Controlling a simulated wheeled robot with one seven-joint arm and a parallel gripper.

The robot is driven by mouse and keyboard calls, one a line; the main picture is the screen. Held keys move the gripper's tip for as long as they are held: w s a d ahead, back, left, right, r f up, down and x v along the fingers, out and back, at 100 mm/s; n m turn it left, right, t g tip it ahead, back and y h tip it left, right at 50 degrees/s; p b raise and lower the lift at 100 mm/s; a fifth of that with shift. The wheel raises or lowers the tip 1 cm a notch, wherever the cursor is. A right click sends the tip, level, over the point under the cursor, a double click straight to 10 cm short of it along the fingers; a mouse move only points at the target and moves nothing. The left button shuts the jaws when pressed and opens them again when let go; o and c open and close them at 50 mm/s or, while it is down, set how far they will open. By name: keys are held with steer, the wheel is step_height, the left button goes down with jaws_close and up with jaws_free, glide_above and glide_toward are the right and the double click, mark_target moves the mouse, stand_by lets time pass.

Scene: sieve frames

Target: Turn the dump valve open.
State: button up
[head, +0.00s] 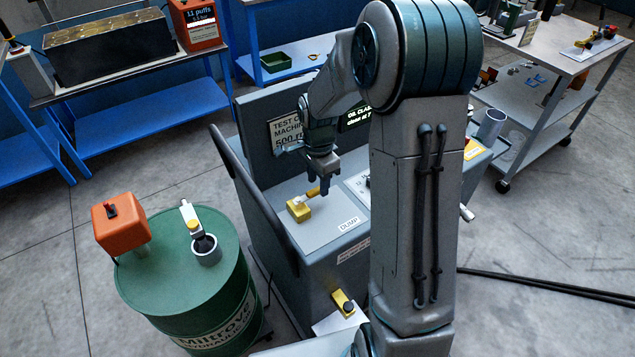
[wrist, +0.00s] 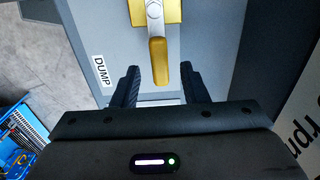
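The dump valve has a yellow body (head: 299,209) on the grey machine top, beside a DUMP label (head: 349,224). Its yellow lever (head: 313,192) points from the body toward my gripper (head: 324,188). In the wrist view the yellow body (wrist: 170,11) is at the top, with a silver pivot. The lever (wrist: 158,62) runs down from it. My gripper (wrist: 160,68) is open, its two dark fingers on either side of the lever's end with gaps on both sides. I see no contact. I cannot tell whether the fingertips are down at the lever's height.
The test machine's upright panel (head: 257,120) stands behind the valve. A dark rail (head: 254,199) runs along its left side. A green drum (head: 182,262) stands left of it, carrying an orange box (head: 121,224). My arm hides part of the machine's right half.

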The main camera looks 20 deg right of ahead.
steer(key=shift+f, duration=0.8)
jaws_close()
